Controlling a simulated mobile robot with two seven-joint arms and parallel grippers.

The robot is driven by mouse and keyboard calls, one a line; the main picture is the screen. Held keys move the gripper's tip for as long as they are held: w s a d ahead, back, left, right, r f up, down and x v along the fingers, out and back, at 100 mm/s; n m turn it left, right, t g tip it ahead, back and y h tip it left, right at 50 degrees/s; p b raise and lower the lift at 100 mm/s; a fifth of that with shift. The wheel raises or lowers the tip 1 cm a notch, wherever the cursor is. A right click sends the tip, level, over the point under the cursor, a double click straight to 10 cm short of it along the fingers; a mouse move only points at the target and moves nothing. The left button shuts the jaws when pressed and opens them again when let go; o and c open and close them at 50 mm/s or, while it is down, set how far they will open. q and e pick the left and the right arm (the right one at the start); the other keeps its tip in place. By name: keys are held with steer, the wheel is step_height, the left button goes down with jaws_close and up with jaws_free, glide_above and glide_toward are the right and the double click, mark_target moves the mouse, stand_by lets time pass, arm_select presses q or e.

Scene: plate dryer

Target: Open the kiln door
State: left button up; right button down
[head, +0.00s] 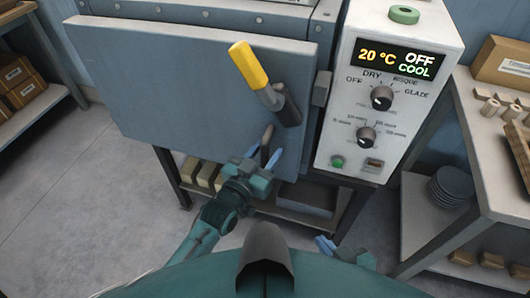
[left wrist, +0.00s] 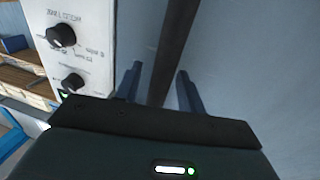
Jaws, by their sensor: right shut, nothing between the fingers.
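The kiln door (head: 180,90) is a large blue-grey panel in the head view, and it looks closed or nearly so. A lever with a yellow grip (head: 248,66) and a dark lower part (head: 288,108) tilts on its right side. Below it is a short dark bar (head: 267,138). My left gripper (head: 263,155) is open at this bar. In the left wrist view the dark bar (left wrist: 176,45) runs between the two blue fingers, with gaps visible on both sides. My right gripper (head: 325,245) is shut and empty, low in front of the kiln stand.
The white control panel (head: 340,100) right of the door reads 20 °C, OFF, COOL, and has two black knobs. A shelf unit (head: 497,175) with plates and blocks stands at the right. Shelves with boxes (head: 22,85) stand at the far left. The floor at left is clear.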

arm_select(q)
jaws_close()
stand_by(0.3)
stand_by(0.3)
